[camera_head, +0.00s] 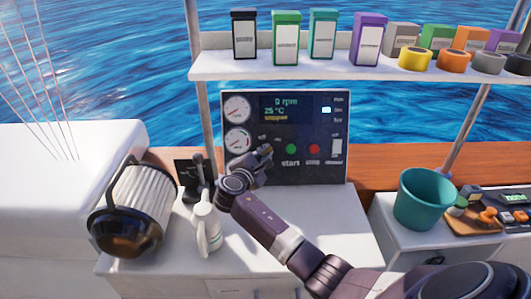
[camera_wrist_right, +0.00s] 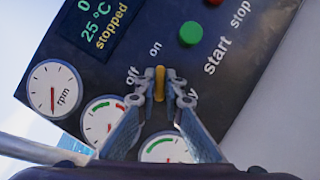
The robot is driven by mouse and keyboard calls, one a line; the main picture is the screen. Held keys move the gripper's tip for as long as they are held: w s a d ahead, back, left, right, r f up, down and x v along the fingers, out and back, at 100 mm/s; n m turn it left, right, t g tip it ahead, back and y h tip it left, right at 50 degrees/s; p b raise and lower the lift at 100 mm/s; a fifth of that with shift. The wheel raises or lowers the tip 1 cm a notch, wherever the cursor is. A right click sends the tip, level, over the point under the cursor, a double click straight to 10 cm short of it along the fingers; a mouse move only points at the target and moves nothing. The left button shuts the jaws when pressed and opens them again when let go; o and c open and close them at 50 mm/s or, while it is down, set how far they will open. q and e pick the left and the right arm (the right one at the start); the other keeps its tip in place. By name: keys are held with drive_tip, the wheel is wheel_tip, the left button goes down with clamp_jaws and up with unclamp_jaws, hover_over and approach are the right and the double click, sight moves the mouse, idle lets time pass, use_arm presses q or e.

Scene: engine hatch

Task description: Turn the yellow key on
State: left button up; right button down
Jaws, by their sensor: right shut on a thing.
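The control panel (camera_head: 312,172) stands upright at the back of the white counter. The yellow key (camera_wrist_right: 158,84) is on it, beside the "off" and "on" labels, in the right wrist view. Its long side runs up the picture, with the upper end towards "on"; its exact setting is hard to tell. My right gripper (camera_wrist_right: 160,86) is shut on the key, one fingertip on each side. In the head view my right gripper (camera_head: 265,153) is at the panel's lower left and mostly hides the key. The display (camera_head: 286,109) reads 0 rpm, 25 °C, stopped. My left gripper is out of view.
A green start button (camera_head: 290,149) and a red stop button (camera_head: 314,149) sit right of the key. A ribbed filter (camera_head: 140,205) and a white bottle-like item (camera_head: 206,228) stand on the left. A shelf (camera_head: 270,68) with boxes is above; a teal bucket (camera_head: 423,200) is right.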

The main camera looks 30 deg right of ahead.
drive_tip(key=c, duration=2)
unclamp_jaws()
drive_tip(key=shift+c, duration=0.2)
drive_tip(key=v, duration=1.2)
drive_tip(key=shift+d, duration=0.1)
